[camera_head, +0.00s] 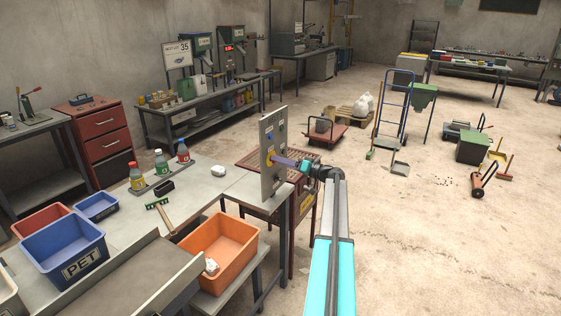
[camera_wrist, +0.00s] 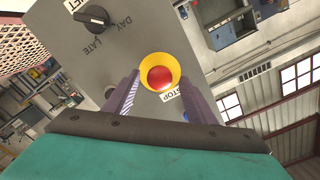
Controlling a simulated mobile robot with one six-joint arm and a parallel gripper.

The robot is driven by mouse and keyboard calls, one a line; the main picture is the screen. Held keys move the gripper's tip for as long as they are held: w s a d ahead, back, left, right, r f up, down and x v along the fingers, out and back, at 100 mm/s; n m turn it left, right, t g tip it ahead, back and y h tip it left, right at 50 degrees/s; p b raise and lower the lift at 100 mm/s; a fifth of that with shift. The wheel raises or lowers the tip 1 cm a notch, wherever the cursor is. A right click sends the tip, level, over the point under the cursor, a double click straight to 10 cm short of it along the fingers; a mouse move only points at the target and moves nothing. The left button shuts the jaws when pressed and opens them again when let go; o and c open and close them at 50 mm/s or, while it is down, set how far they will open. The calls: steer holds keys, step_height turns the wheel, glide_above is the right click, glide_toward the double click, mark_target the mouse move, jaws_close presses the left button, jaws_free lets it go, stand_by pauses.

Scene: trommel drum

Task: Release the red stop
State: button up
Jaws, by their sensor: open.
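The red stop (camera_wrist: 160,78) is a round red button on a yellow base, fixed to a grey panel (camera_wrist: 75,60). A label reading STOP sits beside it, partly hidden by a finger. My gripper (camera_wrist: 156,88) is open, with one finger on each side of the yellow base in the wrist view. I cannot tell whether the fingers touch the button. In the head view my gripper (camera_head: 288,163) reaches the face of the upright grey panel (camera_head: 272,135). The red button itself is hidden there behind my gripper.
A black rotary switch (camera_wrist: 92,18) marked DAY and LATE is on the same panel. An orange crate (camera_head: 245,243) and a blue PET bin (camera_head: 88,258) stand left of my arm.

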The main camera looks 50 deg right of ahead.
steer(key=shift+w, duration=0.1)
steer(key=shift+c, duration=0.5)
jaws_close()
steer(key=shift+f, duration=0.1)
steer(key=shift+f+b, duration=0.1)
steer(key=shift+b, duration=0.55)
steer(key=s+b, duration=0.1)
steer(key=b, duration=0.1)
steer(key=shift+d+b, duration=0.1)
steer(key=shift+b, duration=0.2)
steer(key=shift+s, duration=0.1)
steer(key=shift+c, duration=0.9)
jaws_free()
steer(key=shift+o, duration=1.4)
steer(key=shift+s, duration=0.15)
